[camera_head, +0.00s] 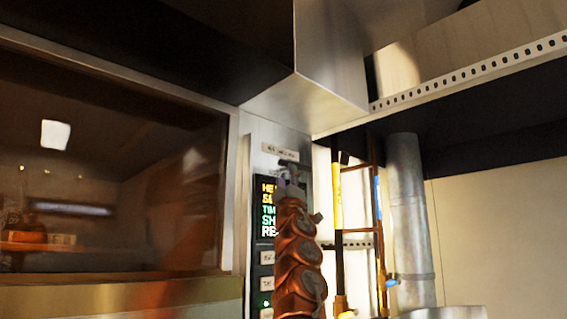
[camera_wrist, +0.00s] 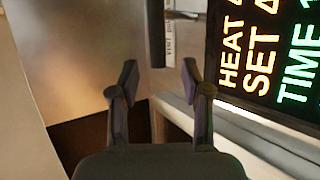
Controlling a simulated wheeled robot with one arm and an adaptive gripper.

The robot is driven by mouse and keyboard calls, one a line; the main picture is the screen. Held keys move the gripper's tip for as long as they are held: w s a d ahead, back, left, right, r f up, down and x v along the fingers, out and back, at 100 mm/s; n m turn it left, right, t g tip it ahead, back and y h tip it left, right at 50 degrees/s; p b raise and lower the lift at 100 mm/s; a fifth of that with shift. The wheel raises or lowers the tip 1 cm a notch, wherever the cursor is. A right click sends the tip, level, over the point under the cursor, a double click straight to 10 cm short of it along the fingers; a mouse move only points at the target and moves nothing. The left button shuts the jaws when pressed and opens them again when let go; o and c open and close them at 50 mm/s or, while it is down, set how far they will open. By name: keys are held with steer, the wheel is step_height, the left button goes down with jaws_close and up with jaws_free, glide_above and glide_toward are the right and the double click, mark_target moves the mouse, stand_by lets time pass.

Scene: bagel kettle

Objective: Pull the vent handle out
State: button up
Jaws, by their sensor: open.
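In the wrist view a dark upright bar (camera_wrist: 156,34), which looks like the vent handle, stands beside a small white label (camera_wrist: 169,40) whose print seems to begin with "VENT". My gripper (camera_wrist: 160,75) is open and empty. Its two dark fingers point toward the bar, which lies ahead between the fingertips, apart from them as far as I can see. In the head view my gripper (camera_head: 291,168) is raised in front of the control panel, just below a small label plate (camera_head: 280,152). The handle cannot be made out there, with my arm covering much of the panel.
A lit display (camera_head: 267,205) is left of my arm; it also fills the wrist view's upper right (camera_wrist: 275,50). A large glass oven front (camera_head: 120,170) lies left. A steel hood (camera_head: 300,75) juts overhead. Pipes (camera_head: 408,220) stand at right.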

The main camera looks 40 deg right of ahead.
mark_target(287, 164)
steer(key=p+x, duration=0.3)
steer(key=p, duration=0.1)
steer(key=p+x, duration=0.4)
steer(key=shift+s+d+r+p, duration=0.1)
steer(key=shift+s+d+p, duration=0.1)
steer(key=shift+s+p, duration=0.1)
steer(key=shift+w, duration=0.1)
steer(key=shift+c, duration=0.3)
jaws_close()
stand_by(0.3)
